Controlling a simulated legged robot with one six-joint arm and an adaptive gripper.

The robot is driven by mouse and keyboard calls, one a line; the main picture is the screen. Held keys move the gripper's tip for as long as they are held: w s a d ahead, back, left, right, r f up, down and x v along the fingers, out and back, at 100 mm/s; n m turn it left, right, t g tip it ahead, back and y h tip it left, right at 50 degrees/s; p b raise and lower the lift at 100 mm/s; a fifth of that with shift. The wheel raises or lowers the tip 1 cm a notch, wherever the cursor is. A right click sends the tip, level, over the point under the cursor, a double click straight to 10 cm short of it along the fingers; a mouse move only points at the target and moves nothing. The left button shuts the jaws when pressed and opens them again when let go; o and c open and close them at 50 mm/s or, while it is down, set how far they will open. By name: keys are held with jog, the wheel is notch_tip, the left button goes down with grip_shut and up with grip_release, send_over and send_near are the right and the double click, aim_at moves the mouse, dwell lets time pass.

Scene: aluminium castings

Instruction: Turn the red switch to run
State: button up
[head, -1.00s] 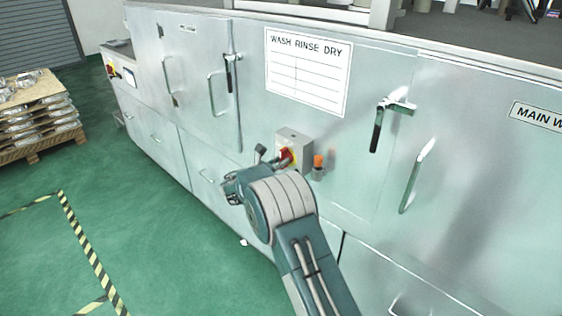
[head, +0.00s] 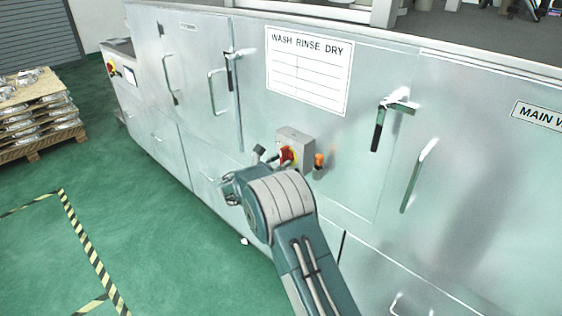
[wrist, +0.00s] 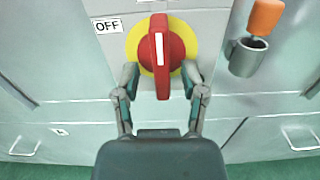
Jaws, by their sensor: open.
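The red switch (wrist: 162,55) is a knob on a round yellow plate, with a white line that points nearly straight up. An OFF label (wrist: 107,25) is to the left of it; no run label is visible. In the head view the red switch (head: 287,155) is on a small grey box (head: 296,140), partly behind my arm. My gripper (wrist: 160,80) is open in the wrist view, with one finger on each side of the knob's lower part. I cannot tell whether either finger touches it.
An orange-topped item (wrist: 266,17) and a grey cup-shaped holder (wrist: 246,60) are just right of the switch. Door handles (head: 380,125) stick out from the metal cabinet. A pallet of castings (head: 40,118) is far left. The green floor is open.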

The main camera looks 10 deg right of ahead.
jog(key=v, duration=1.1)
jog(key=shift+a, duration=0.2)
jog(key=shift+f, duration=0.15)
jog(key=s+d+r+m+g+y, duration=0.35)
jog(key=s+d+r+m, duration=0.3)
jog(key=s, duration=0.25)
jog(key=s+d+r+m+g+y, duration=0.2)
jog(key=s+d+r+m+g, duration=0.25)
jog(key=s+d+m, duration=0.35)
jog(key=s+a+m+t+y, duration=0.1)
jog(key=s+m+y, duration=0.3)
jog(key=s, duration=0.8)
jog(key=s+a+r+m+t+y, duration=0.1)
jog(key=s+m+y, duration=0.4)
jog(key=s, duration=0.6)
jog(key=shift+s+a+r+m+t, duration=0.4)
jog(key=shift+a+m, duration=0.35)
jog(key=shift+a, duration=0.5)
jog(key=shift+f, duration=0.1)
